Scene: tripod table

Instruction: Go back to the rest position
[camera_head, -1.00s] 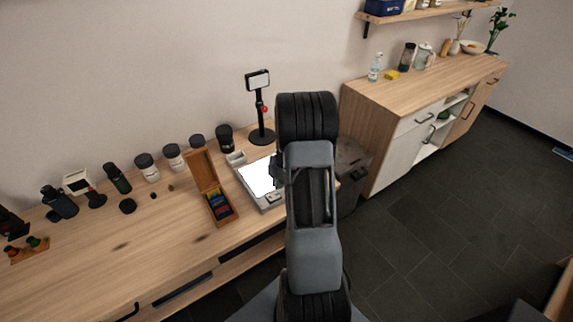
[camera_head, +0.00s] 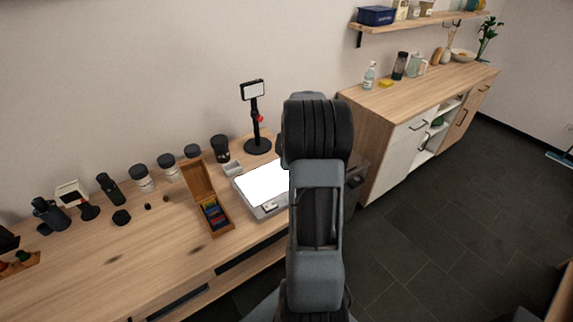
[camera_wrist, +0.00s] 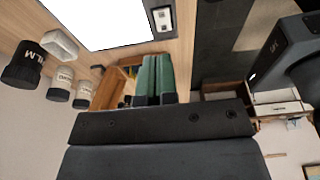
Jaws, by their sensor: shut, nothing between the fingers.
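My gripper (camera_wrist: 156,60) shows in the wrist view as two green fingers pressed together, with nothing between them. In the head view my own arm hides the gripper. The wooden table holds a light pad (camera_head: 262,184) with a bright white top, partly behind my arm; it also shows in the wrist view (camera_wrist: 112,18). The gripper is apart from the light pad in the wrist view. A black tripod stand (camera_head: 256,120) with a small screen stands upright behind the pad. An open wooden box (camera_head: 213,214) with coloured items lies left of the pad.
Several jars and dark bottles line the back of the table, such as a black jar (camera_head: 220,148). A dark bin-like box (camera_head: 357,180) is partly hidden behind my arm. A wooden cabinet (camera_head: 400,130) stands at the right.

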